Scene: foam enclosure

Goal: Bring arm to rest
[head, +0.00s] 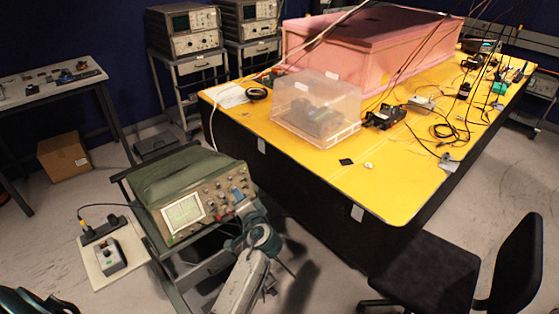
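My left arm rises from the bottom middle of the head view. Its gripper (244,208) is at the right end of the front panel of a green oscilloscope (185,205), by the knobs and sockets. The gripper is small and seen from behind, so I cannot tell whether its fingers are open or shut, or whether they touch the panel. Nothing is clearly held in it. The oscilloscope's screen is lit, and it stands on a dark cart (150,225). My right gripper is not in view.
A yellow-topped table (400,190) stands right of the arm, with a clear plastic box (317,108), a pink foam enclosure (365,45) and cables. A black chair (425,270) is at lower right. A board with a switch box (110,255) lies on the floor at left.

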